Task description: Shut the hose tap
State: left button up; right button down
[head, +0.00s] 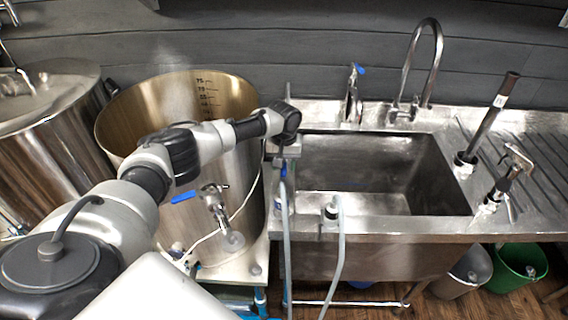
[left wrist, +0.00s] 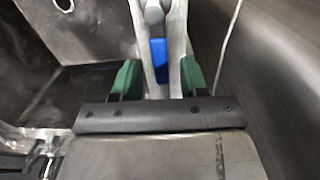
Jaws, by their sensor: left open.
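The hose tap shows in the left wrist view as a grey metal body and pipe with a blue lever (left wrist: 158,52). In the head view, blue parts of it (head: 282,168) show between the kettle and the sink, partly hidden under my left wrist. My left gripper (left wrist: 158,78) is open, with its two green fingertips apart on either side of the tap's pipe. The blue lever lies between the fingertips in the picture; I cannot tell whether they touch it. In the head view my left gripper (head: 284,150) points down and is largely hidden. My right gripper is not in view.
The large steel kettle (head: 130,115) stands left of the tap, with its own blue-handled valve (head: 216,203). The steel sink (head: 370,225) is to the right, with a blue-levered faucet (head: 352,95) behind. Pale hoses (head: 341,250) hang in front. A green bucket (head: 512,270) stands below right.

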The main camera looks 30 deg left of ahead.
pick_arm(q)
jog(key=shift+s+f, duration=0.1)
jog(key=shift+f, duration=0.2)
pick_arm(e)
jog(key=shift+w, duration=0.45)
pick_arm(q)
jog(key=shift+c, duration=0.6)
grip_shut()
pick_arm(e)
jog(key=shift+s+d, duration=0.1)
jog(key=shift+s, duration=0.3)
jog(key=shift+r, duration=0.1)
